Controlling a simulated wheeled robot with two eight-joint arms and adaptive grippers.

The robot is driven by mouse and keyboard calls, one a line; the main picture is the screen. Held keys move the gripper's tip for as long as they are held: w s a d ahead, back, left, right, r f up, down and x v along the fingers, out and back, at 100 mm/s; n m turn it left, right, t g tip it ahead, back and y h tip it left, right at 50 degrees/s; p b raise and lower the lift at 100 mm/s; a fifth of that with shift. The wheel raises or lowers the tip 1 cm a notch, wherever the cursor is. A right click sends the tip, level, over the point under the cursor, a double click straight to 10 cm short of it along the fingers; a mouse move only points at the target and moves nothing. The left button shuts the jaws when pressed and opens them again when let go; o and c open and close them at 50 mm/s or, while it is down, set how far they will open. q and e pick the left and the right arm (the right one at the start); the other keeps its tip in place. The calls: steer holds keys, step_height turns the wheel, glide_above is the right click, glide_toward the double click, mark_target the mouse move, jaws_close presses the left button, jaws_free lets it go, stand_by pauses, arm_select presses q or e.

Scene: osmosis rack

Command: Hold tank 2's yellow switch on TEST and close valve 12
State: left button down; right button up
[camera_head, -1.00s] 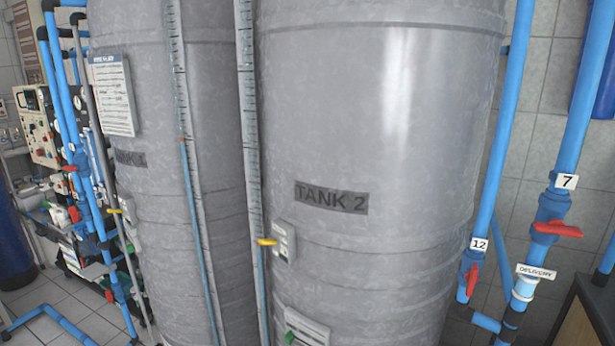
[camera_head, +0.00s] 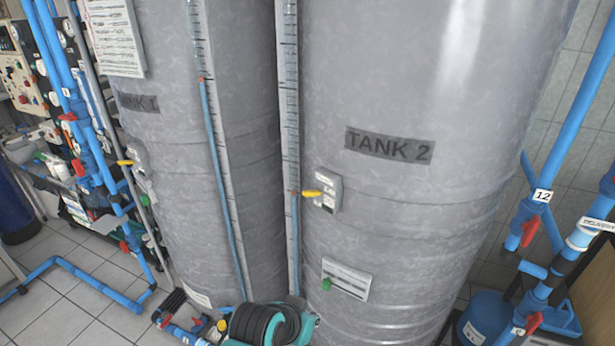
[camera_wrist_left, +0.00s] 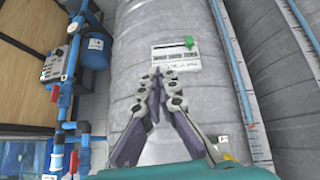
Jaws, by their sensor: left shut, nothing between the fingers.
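In the head view, the yellow switch (camera_head: 312,193) sticks out to the left from a small white plate on grey tank 2 (camera_head: 400,230). Valve 12 has a red handle (camera_head: 530,232) below its "12" label (camera_head: 543,195); the handle runs roughly along the blue pipe. No gripper shows in the head view. In the left wrist view, my left gripper (camera_wrist_left: 160,75) is shut and empty in front of a tank, its tips near a white label plate with a green tap (camera_wrist_left: 188,42). A yellow piece (camera_wrist_left: 228,157), partly hidden, shows at the lower right.
Tank 1 (camera_head: 190,190) stands to the left, with thin level tubes beside the tanks. Blue pipes (camera_head: 580,100) rise at the right, above a blue vessel (camera_head: 485,320). Tiled floor (camera_head: 60,315) shows at lower left.

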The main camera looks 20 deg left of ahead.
mark_target(310, 193)
arm_select(q)
steer(key=w+r+m+t+h+p, duration=0.1)
steer(key=w+r+t+h+p, duration=0.1)
steer(key=w+r+p, duration=0.35)
steer(key=w+a+r+t+p, duration=0.5)
steer(key=w+a+r+t, duration=0.4)
steer(key=a+r, duration=0.45)
steer(key=shift+g, duration=0.4)
steer(key=w, duration=0.3)
steer(key=w+d+b, duration=0.1)
steer(key=w, duration=0.2)
steer(key=w+d+f, duration=0.1)
steer(key=w, duration=0.3)
steer(key=shift+d+b, duration=0.25)
steer(key=shift+b, duration=0.1)
steer(key=shift+f, duration=0.1)
steer(key=shift+f+b, duration=2.65)
